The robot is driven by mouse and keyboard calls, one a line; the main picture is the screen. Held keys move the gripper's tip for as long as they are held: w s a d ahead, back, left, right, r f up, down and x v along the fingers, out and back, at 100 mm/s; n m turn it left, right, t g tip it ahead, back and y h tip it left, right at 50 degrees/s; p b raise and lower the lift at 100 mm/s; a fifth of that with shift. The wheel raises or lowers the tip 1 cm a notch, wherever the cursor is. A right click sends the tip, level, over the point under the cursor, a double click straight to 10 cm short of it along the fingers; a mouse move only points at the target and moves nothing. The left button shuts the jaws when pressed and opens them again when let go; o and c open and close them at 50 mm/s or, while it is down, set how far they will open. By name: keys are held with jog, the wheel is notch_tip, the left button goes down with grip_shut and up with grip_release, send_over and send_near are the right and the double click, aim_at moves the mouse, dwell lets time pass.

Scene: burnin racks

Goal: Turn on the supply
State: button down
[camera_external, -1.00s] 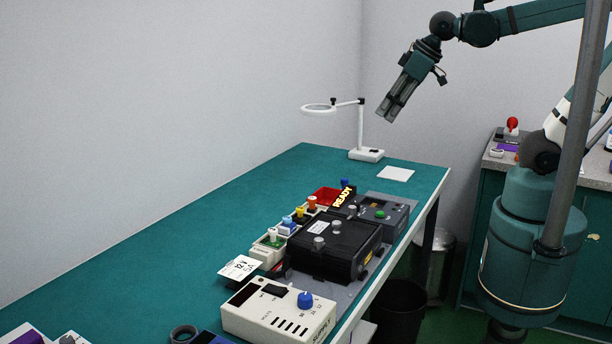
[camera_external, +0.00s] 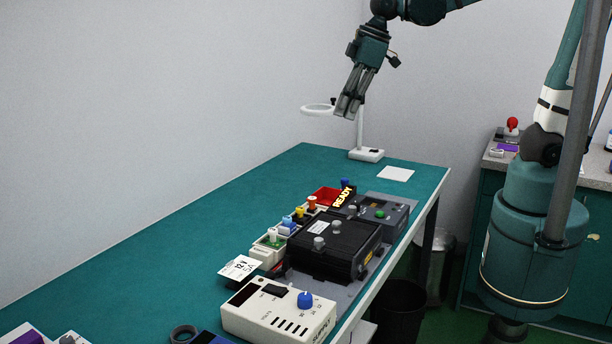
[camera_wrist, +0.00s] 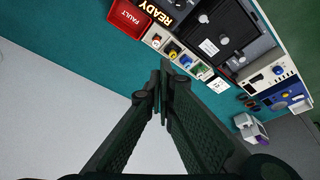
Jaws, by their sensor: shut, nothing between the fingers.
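The supply (camera_external: 278,311) is a cream box at the front of the bench, with a blue knob (camera_external: 305,299), a dark switch (camera_external: 274,290), a dark display and slots on its face. In the wrist view the supply (camera_wrist: 262,78) lies at the right, with its dark switch (camera_wrist: 257,78) visible. I cannot tell the switch's position. My gripper (camera_external: 346,112) is shut and empty, high above the far part of the bench, in front of the ring lamp's post and well away from the supply. In the wrist view its fingertips (camera_wrist: 160,80) meet near the middle.
A black box (camera_external: 335,248) with grey knobs stands behind the supply. Beside it are coloured connectors, a red FAULT bin (camera_wrist: 128,17) and a READY sign (camera_external: 343,196). The ring lamp (camera_external: 366,154) stands at the far end. The bench's left side (camera_external: 170,240) is mostly clear.

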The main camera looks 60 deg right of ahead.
jog(key=w+a+n+g+p, duration=0.1)
jog(key=w+a+n, duration=0.15)
jog(key=a, duration=0.85)
jog(key=n+g+h+p, duration=0.2)
jog(key=n+g+p, duration=0.2)
jog(key=n, duration=0.4)
send_over(284, 290)
jog(key=w, duration=0.2)
notch_tip(284, 290, down, 11)
jog(key=shift+a+f, duration=0.1)
jog(key=shift+f, duration=0.05)
jog(key=shift+f, duration=0.15)
jog(key=f, duration=0.4)
jog(key=s+f, duration=0.1)
jog(key=f, duration=0.4)
jog(key=f+p, duration=0.1)
jog(key=f, duration=0.3)
jog(key=shift+s+f, duration=0.25)
jog(key=shift+s, duration=0.05)
jog(key=shift+f, duration=0.15)
